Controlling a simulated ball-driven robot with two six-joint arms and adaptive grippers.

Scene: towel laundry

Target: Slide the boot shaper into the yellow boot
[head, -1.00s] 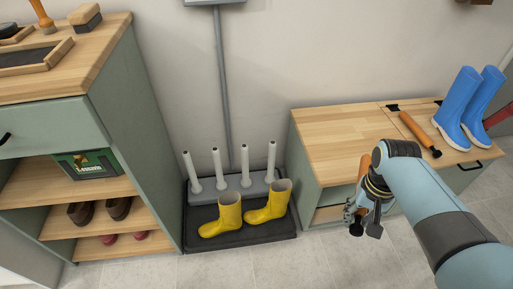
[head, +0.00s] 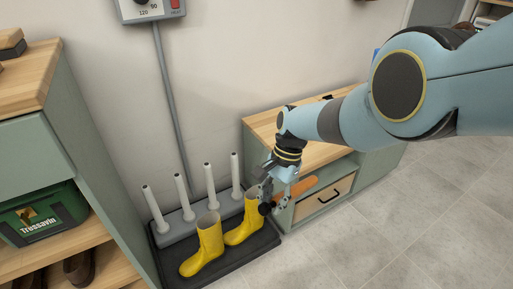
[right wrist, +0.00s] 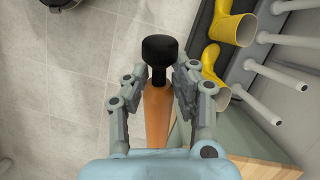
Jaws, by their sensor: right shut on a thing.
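Two yellow boots stand upright on a black tray, a left one (head: 206,248) and a right one (head: 245,219), with open tops. They also show at the right wrist view's upper right, one (right wrist: 236,24) above the other (right wrist: 211,66). My right gripper (head: 272,192) is shut on the boot shaper (head: 303,187), an orange wooden piece with a black knob. The gripper is beside and just right of the right boot, apparently near its shaft; whether they touch is unclear. In the right wrist view the shaper (right wrist: 157,112) sits between the fingers, knob foremost. My left gripper is out of view.
The black tray (head: 226,268) holds a grey rack with several upright white posts (head: 209,180) behind the boots. A green bench with a wooden top (head: 262,125) stands right of the tray. A green shelf cabinet (head: 103,150) stands left. Open floor (head: 370,235) lies at front right.

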